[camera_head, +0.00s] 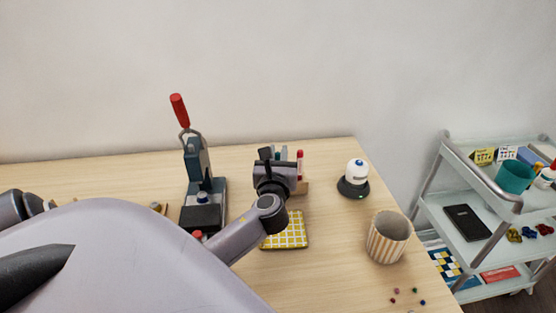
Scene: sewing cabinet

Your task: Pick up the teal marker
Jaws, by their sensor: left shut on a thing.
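My left gripper (273,157) is at the back of the wooden table, over a small pale wooden holder (302,188). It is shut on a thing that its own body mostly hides. A small teal-grey piece, which looks like the teal marker (283,153), shows just beyond the gripper. A red marker (299,160) stands upright in the holder, to the right of the gripper. I cannot tell whether the teal marker is still inside the holder. My right gripper is not in view.
A press with a red handle (180,110) stands left of the gripper. A yellow checked pad (287,232) lies in front. A white-topped device (356,175), a striped cup (388,240) and several small beads (394,291) are on the right. A cart (470,225) stands beyond the table's edge.

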